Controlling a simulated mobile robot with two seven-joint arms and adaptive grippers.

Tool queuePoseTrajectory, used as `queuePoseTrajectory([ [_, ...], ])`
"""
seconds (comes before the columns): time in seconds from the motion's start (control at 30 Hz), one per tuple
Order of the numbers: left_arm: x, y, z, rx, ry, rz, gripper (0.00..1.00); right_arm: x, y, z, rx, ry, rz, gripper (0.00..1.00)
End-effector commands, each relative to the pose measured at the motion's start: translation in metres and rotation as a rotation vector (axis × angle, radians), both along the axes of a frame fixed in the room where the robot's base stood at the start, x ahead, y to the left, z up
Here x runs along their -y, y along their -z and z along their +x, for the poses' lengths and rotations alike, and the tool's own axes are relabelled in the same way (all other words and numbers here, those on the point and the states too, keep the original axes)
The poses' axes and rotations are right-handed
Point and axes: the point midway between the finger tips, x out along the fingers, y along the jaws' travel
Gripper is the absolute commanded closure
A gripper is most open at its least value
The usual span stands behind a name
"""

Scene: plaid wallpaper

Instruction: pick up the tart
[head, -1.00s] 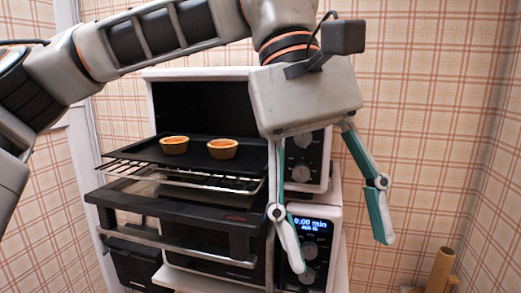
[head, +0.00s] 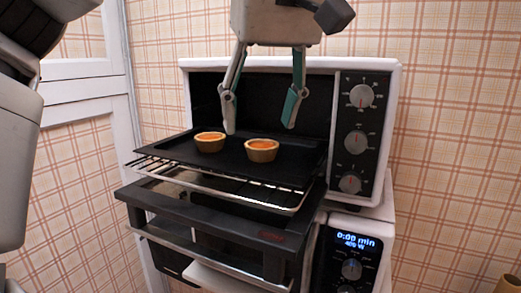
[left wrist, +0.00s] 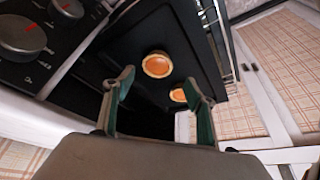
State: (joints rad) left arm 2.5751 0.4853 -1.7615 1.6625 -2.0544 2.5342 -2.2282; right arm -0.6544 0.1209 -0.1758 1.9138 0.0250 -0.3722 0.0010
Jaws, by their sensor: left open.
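Two small tarts with orange filling sit on a dark baking tray (head: 175,151) that is pulled part way out of the upper oven. The left tart (head: 210,143) and the right tart (head: 262,151) stand apart from each other. My left gripper (head: 260,128) is open above and behind the tarts, touching neither as far as I can see. In the left wrist view, one tart (left wrist: 157,65) shows between and beyond the open fingers. The other tart (left wrist: 179,95) is close to the right finger and partly hidden by it. My right gripper is not in view.
The toaster oven (head: 389,130) has its door down under a wire rack (head: 240,193). A microwave (head: 387,235) with a lit display stands below. The oven's right side wall and roof bound the space around the tray. A white door (head: 88,101) is at left.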

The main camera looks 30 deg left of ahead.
Motion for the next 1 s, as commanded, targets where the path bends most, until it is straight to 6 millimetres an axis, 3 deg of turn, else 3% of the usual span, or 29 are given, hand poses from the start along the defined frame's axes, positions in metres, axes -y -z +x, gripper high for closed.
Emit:
queuePoseTrajectory([
  [0.27,-0.003,0.038,0.008,-0.004,0.001,-0.001,0.44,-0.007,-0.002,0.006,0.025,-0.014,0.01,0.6],
  [0.6,-0.005,0.042,0.01,-0.001,0.001,0.0,0.44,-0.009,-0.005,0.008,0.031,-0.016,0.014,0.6],
  [0.77,-0.005,0.042,0.01,-0.001,0.001,0.0,0.84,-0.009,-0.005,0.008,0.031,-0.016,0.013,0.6],
  [1.0,-0.005,0.042,0.01,-0.001,0.001,0.0,0.85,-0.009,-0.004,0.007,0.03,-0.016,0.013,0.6],
])
